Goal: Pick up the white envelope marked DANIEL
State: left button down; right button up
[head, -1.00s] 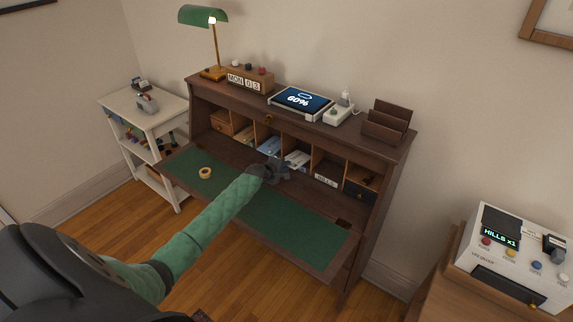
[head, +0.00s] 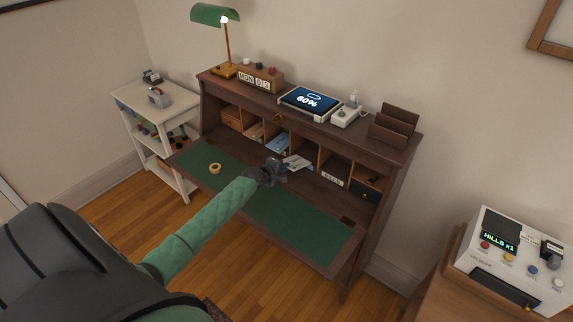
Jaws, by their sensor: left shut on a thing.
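A white envelope (head: 298,163) sticks out from the front of the pigeonholes of the brown writing desk. Any name on it is too small to read. My left gripper (head: 279,167) is shut on the envelope's near end, just above the desk's fold-down leaf. Its fingers hide that end. A bluish envelope (head: 277,145) stands in the pigeonhole behind the gripper, to the left. My right gripper is not in view.
The green desk leaf (head: 290,217) is mostly bare, with a tape roll (head: 215,169) at its left. A lamp (head: 227,70), calendar block, tablet (head: 309,102) and brown letter rack (head: 394,124) stand on top. A white machine (head: 515,258) stands at right.

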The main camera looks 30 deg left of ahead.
pick_arm(q)
jog(key=shift+s+r+p, duration=0.3)
jog(key=shift+s+p, duration=0.05)
jog(key=shift+s, duration=0.25)
jog(key=shift+p+v, duration=1.8)
jog(key=shift+v, duration=1.1)
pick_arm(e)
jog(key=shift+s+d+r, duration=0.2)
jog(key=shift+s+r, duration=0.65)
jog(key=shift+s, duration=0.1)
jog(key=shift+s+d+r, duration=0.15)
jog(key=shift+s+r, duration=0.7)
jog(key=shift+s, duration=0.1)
